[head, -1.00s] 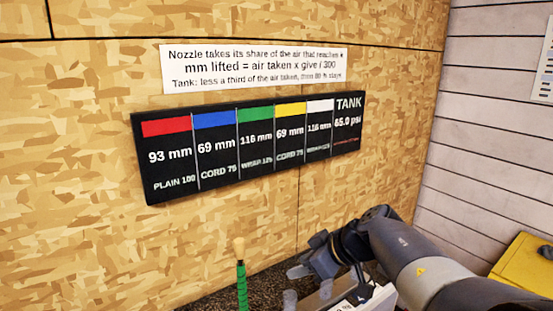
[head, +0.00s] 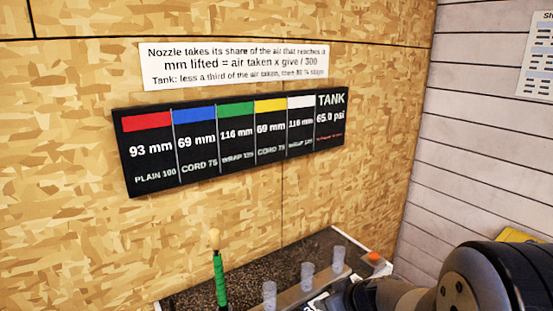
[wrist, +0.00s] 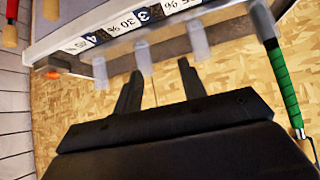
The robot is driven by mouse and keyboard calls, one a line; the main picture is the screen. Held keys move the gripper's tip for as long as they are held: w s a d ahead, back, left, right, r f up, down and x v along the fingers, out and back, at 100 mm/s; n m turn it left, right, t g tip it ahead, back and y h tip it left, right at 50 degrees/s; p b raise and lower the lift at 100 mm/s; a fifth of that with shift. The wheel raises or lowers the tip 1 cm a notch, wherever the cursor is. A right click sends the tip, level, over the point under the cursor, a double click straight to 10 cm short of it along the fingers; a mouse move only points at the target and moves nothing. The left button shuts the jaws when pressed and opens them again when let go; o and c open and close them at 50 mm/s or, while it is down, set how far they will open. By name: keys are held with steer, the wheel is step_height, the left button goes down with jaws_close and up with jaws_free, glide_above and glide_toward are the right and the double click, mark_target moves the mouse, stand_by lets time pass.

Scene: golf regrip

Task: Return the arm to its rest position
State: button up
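My arm (head: 480,275) fills the lower right of the head view, with its end cut off or hidden there. In the wrist view my gripper (wrist: 159,88) shows two dark fingers standing apart with nothing between them. Translucent posts (wrist: 198,40) on the bench rail lie beyond the fingers, and a green-gripped club (wrist: 280,75) is to the right. In the head view the green grip (head: 220,282) stands upright with a tan tip (head: 214,240), left of the posts (head: 307,277).
A dark speckled bench top (head: 190,300) meets the wood-chip wall. An orange button (head: 375,257) sits at its right end. A black tank board (head: 235,145) and white formula sign (head: 235,65) hang above. Part of a yellow object (head: 515,235) shows behind my arm.

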steer(key=shift+m+h, duration=0.6)
steer(key=shift+m, duration=0.3)
steer(key=shift+w+d+f, duration=0.1)
steer(key=shift+d+f, duration=0.3)
steer(key=shift+f, duration=0.45)
steer(key=shift+w+d+f, duration=0.1)
steer(key=shift+d+f, duration=0.3)
steer(key=shift+f, duration=0.45)
steer(key=shift+w+d+f, duration=0.1)
steer(key=shift+d+f, duration=0.3)
steer(key=shift+f, duration=0.45)
